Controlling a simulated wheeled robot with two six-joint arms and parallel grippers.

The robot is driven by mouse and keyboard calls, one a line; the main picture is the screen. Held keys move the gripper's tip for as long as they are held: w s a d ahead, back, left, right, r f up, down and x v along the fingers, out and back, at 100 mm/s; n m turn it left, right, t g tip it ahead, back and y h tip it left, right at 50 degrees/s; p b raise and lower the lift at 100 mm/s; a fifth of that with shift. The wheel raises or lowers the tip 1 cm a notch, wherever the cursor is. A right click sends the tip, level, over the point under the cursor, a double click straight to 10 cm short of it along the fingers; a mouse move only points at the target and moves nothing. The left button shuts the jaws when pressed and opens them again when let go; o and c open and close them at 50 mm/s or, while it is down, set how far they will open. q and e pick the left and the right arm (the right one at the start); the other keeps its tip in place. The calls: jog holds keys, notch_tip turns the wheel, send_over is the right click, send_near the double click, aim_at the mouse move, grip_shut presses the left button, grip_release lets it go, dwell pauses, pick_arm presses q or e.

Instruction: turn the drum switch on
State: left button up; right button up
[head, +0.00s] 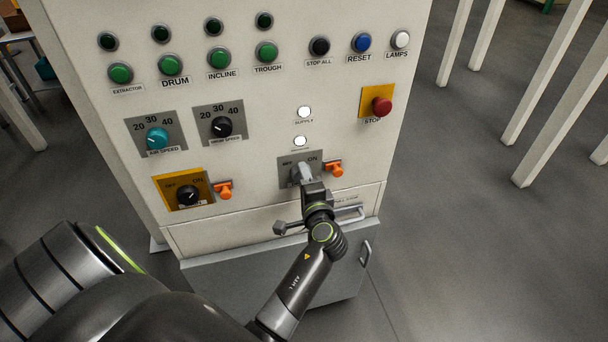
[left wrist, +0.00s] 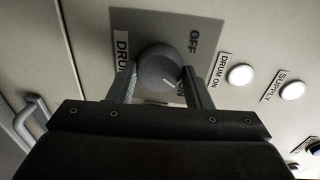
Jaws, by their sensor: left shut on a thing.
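The drum switch is a grey rotary knob on a grey plate (head: 285,160) marked OFF and ON, low on the panel. In the left wrist view the knob (left wrist: 158,66) sits between the two fingers of my left gripper (left wrist: 160,84). The white drum-on lamp (left wrist: 240,74) and supply lamp (left wrist: 292,90) look bright. My right gripper is out of view.
A yellow plate with a black knob (head: 188,195) is at the lower left. A red stop button (head: 381,106) is at the upper right. A drawer handle (head: 350,213) sticks out below.

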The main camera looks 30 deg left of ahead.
pick_arm(q)
jog(key=shift+r+m+p, duration=0.1)
jog(key=shift+m+p, duration=0.4)
jog(key=shift+m, duration=0.5)
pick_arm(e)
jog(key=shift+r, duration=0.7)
pick_arm(q)
jog(key=o, duration=1)
jog(key=shift+w, duration=0.1)
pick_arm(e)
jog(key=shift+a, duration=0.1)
